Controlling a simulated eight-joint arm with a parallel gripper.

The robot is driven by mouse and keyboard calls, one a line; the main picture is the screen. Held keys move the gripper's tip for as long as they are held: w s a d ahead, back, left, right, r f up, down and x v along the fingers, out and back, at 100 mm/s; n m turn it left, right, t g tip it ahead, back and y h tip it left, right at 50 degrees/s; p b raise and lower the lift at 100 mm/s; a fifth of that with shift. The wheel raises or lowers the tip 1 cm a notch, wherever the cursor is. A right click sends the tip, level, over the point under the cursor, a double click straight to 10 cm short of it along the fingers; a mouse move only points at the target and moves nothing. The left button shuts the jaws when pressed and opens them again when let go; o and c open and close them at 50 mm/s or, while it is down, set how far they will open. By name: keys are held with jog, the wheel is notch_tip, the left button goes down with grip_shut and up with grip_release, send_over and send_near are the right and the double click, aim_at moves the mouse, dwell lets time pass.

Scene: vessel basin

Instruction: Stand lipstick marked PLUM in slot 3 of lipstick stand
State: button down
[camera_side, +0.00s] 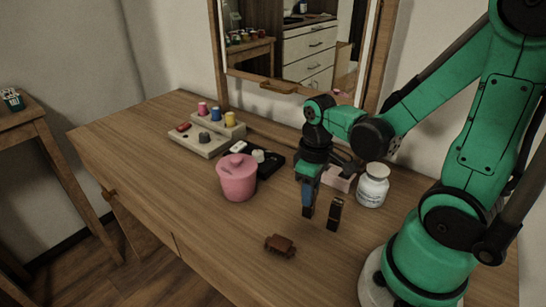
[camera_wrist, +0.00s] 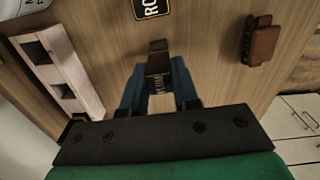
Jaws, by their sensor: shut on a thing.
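My gripper (camera_side: 308,208) is pointed down above the right part of the table, its blue fingers shut on a small dark brown piece, taken to be the PLUM lipstick (camera_wrist: 158,62). It lies between the fingertips in the wrist view; its marking is not readable. A pinkish block with square openings, likely the lipstick stand (camera_wrist: 61,75), is left of the gripper in the wrist view. In the side view this stand (camera_side: 339,179) is behind the gripper and partly hidden. Slot numbers are not visible.
A dark item with a gold-edged label starting "RO" (camera_wrist: 152,7) is close by; it also shows in the side view (camera_side: 335,214). A brown clip (camera_side: 280,245) lies in front. A white jar (camera_side: 372,186), pink pot (camera_side: 237,178) and black tray (camera_side: 271,167) stand around.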

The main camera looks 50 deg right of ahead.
jog(key=shift+r, duration=0.1)
notch_tip(320, 180, up, 19)
jog(key=s+d+r+m, duration=0.1)
jog(key=s+d, duration=0.1)
jog(key=d, duration=1)
jog(key=shift+d+f, duration=0.15)
jog(key=shift+f, duration=4.7)
jog(key=shift+d+f, duration=0.1)
jog(key=shift+f, duration=4.75)
jog(key=c, duration=0.7)
grip_release()
jog(key=shift+f, duration=0.1)
jog(key=shift+o, duration=0.2)
